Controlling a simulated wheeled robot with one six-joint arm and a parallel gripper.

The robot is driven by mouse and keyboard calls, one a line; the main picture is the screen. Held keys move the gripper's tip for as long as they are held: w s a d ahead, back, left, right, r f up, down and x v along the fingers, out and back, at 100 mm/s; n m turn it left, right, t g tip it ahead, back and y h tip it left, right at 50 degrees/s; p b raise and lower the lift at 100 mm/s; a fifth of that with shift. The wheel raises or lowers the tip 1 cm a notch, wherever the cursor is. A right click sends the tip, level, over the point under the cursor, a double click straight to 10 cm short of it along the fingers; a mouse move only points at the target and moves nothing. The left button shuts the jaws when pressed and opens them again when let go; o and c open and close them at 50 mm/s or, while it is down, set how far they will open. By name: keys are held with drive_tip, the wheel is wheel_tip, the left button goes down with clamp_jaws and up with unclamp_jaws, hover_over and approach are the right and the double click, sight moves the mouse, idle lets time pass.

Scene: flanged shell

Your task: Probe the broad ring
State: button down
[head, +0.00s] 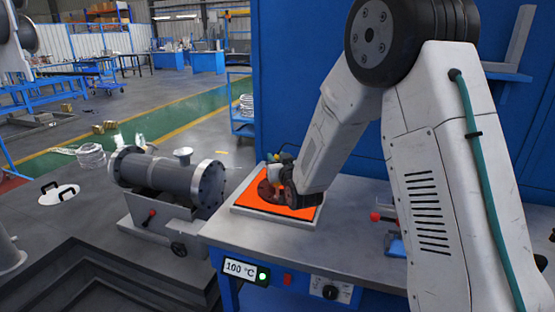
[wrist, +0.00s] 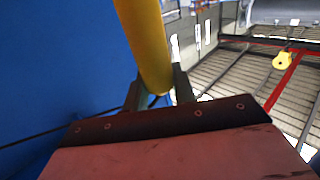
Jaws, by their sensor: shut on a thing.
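The flanged shell (head: 160,174) is a grey cylinder lying on a stand at the left. It has a ring (head: 210,186) at its right end, a ring at its left end (head: 121,164) and a small flanged nozzle (head: 183,155) on top. The right ring looks the larger. My gripper (wrist: 158,95) is shut on a yellow rod (wrist: 143,40) in the wrist view. In the head view my gripper is over the orange plate, right of the shell and apart from it; my wrist partly hides its jaws.
The orange plate (head: 293,198) in a pale frame sits on a bench (head: 225,232) with a "100 °C" display (head: 240,268). A red-handled tool (head: 378,217) is right of it. A blue wall (head: 290,90) stands close behind. A white disc with black handles (head: 57,195) lies left.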

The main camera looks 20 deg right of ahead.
drive_tip(key=shift+r, duration=3.55)
